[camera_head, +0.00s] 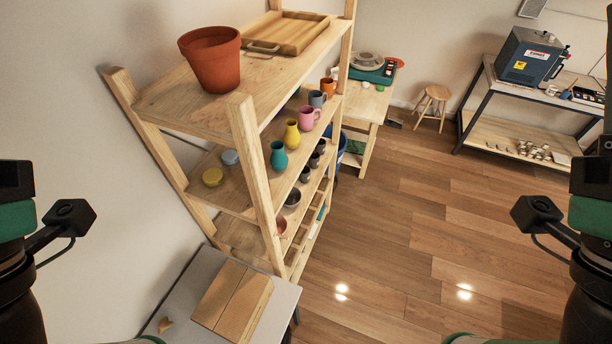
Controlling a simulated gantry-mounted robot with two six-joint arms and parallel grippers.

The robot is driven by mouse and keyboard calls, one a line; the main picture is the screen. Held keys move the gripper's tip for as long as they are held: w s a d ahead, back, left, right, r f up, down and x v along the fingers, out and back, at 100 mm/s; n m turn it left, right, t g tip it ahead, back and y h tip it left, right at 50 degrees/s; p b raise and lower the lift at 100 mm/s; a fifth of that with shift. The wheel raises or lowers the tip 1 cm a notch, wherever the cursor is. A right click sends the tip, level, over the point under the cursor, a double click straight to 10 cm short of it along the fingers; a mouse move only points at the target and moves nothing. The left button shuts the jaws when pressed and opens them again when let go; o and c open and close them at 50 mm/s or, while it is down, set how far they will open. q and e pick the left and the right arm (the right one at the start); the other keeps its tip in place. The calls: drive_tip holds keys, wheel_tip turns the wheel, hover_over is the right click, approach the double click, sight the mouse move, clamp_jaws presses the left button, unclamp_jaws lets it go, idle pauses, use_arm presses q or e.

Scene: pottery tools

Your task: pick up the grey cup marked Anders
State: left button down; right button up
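A grey-blue cup (317,99) with a handle stands on the wooden shelf unit, on the level below the top board, toward its far end. A pink cup (308,118) stands on its near side and an orange cup (328,87) on its far side. No name can be read on any cup. Small dark cups (314,159) stand on a lower shelf. My left and right arms show at the picture's side edges, well apart from the shelf. Neither gripper's fingers can be made out.
The wooden shelf (258,165) carries a terracotta pot (211,58), a wooden tray (290,32), a yellow vase (292,133) and a teal vase (278,155). A grey table (179,300) stands in front. A stool (434,103) stands behind. The wooden floor (400,225) right of the shelf is clear.

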idle(0.3)
use_arm(q)
unclamp_jaws()
idle(0.4)
